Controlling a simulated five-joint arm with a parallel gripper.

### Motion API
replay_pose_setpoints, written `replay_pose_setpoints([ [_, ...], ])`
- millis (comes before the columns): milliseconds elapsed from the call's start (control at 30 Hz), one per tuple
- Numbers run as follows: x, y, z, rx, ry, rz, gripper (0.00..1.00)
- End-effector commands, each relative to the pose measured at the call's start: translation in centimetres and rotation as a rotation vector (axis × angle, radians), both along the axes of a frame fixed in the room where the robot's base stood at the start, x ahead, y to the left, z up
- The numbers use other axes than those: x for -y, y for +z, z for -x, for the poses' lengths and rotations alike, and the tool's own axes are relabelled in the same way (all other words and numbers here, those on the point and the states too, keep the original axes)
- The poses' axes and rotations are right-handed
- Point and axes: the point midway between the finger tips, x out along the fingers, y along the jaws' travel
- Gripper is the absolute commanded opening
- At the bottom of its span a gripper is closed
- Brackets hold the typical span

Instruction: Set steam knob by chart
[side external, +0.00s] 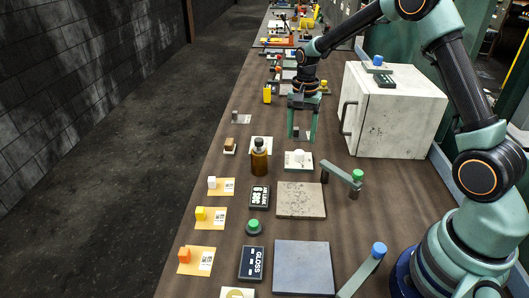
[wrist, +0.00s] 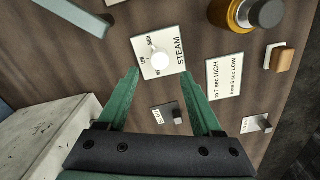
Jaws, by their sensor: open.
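The white steam knob (side external: 299,156) sits on a white plate (side external: 292,167) on the bench. In the wrist view the knob (wrist: 160,62) is round, on a plate lettered STEAM (wrist: 179,52) with smaller LOW and HIGH marks; its setting is not clear. The chart card (wrist: 225,78) reads "to 7 sec HIGH, from 8 sec LOW". In the side view the card (side external: 262,138) is partly hidden behind the bottle. My gripper (side external: 302,139) points down, open and empty, above and slightly behind the knob. In the wrist view my fingertips (wrist: 160,72) frame the knob on both sides without visible contact.
An amber bottle (side external: 259,162) with a black cap stands left of the knob. A white cabinet (side external: 395,115) stands right. A small grey block (wrist: 178,116) is under my gripper.

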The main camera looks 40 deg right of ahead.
Motion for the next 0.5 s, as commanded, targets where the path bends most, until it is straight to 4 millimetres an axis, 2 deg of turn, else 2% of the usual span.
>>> replay_pose_setpoints([
  [33,0.0,1.3,-0.1,0.006,0.0,0.001,0.67],
  [200,0.0,4.3,-0.1,0.004,0.0,0.001,0.67],
  [333,0.0,5.8,-0.1,0.003,0.0,0.001,0.67],
  [500,0.0,6.5,0.0,0.0,0.0,0.0,0.67],
])
